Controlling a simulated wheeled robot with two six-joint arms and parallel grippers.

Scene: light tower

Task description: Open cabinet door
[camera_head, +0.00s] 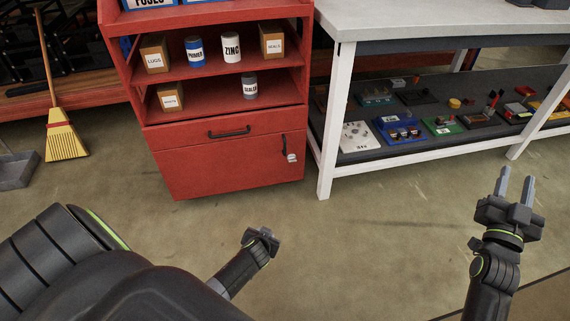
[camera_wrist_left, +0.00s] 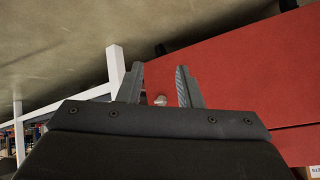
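The red cabinet (camera_head: 220,95) stands ahead, with a closed lower door (camera_head: 225,170) below a drawer. The door has a small upright dark handle (camera_head: 284,144) near its right edge and a pale lock (camera_head: 292,158) beside it. My left gripper (camera_head: 264,236) is low in front of the cabinet, apart from it; its fingertips hardly show there. In the left wrist view its two fingers (camera_wrist_left: 160,78) are spread and empty, with the red cabinet front (camera_wrist_left: 235,85) beyond and a small pale piece (camera_wrist_left: 160,100) seen between them. My right gripper (camera_head: 515,186) is open and empty at the right.
A closed drawer with a dark handle (camera_head: 229,132) sits above the door. A white-legged workbench (camera_head: 328,130) stands close on the cabinet's right. A yellow broom (camera_head: 65,135) and grey dustpan (camera_head: 15,170) are at left. The floor (camera_head: 370,230) before the cabinet is clear.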

